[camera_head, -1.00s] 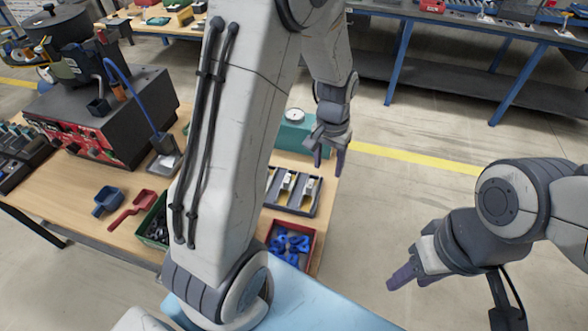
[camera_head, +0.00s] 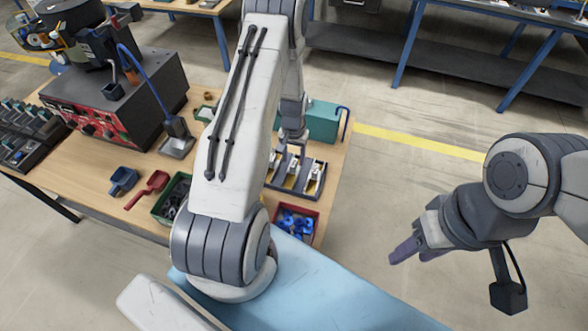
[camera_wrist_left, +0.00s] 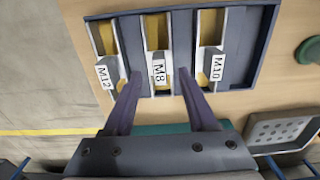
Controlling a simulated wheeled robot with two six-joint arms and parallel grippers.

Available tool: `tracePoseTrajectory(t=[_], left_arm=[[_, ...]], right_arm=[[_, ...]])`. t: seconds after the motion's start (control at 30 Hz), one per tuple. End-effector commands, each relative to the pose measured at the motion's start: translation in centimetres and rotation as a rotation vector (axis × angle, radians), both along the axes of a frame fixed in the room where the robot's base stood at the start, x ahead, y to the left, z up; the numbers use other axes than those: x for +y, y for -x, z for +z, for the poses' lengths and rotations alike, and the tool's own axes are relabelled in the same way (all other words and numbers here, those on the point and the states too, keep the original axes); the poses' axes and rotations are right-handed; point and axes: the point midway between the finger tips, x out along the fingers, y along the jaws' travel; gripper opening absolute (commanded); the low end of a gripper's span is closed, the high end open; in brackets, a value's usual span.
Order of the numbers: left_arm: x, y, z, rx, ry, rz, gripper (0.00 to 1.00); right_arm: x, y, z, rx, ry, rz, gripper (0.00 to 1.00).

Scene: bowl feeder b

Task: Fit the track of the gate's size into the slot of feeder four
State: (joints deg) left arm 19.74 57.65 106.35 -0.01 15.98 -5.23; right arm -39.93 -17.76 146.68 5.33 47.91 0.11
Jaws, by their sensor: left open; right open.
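Three tracks lie side by side in a dark tray, labelled M12 (camera_wrist_left: 107,72), M8 (camera_wrist_left: 160,70) and M10 (camera_wrist_left: 213,62) in the left wrist view. The tray (camera_head: 305,194) is on the wooden table in the head view. My left gripper (camera_head: 288,152) is over the tray, open and empty. In the left wrist view its fingers (camera_wrist_left: 157,76) are on either side of the M8 label. I cannot tell how high they are. My right gripper (camera_head: 408,252) is open and empty over the floor. A feeder (camera_head: 110,105) stands at the left; its number, slot and gate size are not readable.
A blue scoop (camera_head: 123,181), a red scoop (camera_head: 148,189), a green bin (camera_head: 172,200) of dark parts and a red bin (camera_head: 297,223) of blue parts are near the table's front. A teal box (camera_head: 322,121) stands behind the tray.

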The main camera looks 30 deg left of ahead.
Motion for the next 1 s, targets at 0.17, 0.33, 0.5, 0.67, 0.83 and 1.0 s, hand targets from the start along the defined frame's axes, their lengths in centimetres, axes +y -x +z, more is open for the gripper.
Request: tracePoseTrajectory(t=[0.17,0.33,0.5,0.67,0.83,1.0], left_arm=[[-0.1,0.1,-2.2,0.003,0.002,0.0,0.57],[-0.1,0.1,-3.2,-0.001,0.001,0.0,0.57],[0.0,0.0,-3.2,-0.001,0.001,0.0,0.57],[0.0,0.1,-3.2,-0.001,0.001,0.001,0.04],[0.0,0.0,-3.1,-0.002,0.0,0.0,0.0],[0.0,0.0,-3.1,-0.002,0.0,0.0,0.0]], right_arm=[[0.0,0.0,1.3,0.0,0.0,-0.001,0.5],[0.0,0.0,1.4,0.0,0.0,-0.001,0.5],[0.0,0.0,1.3,0.0,0.0,-0.001,0.5],[0.0,0.0,1.3,0.0,0.0,-0.001,0.5],[0.0,0.0,1.3,0.0,0.0,-0.001,0.5],[0.0,0.0,1.3,0.0,0.0,-0.001,0.5]])
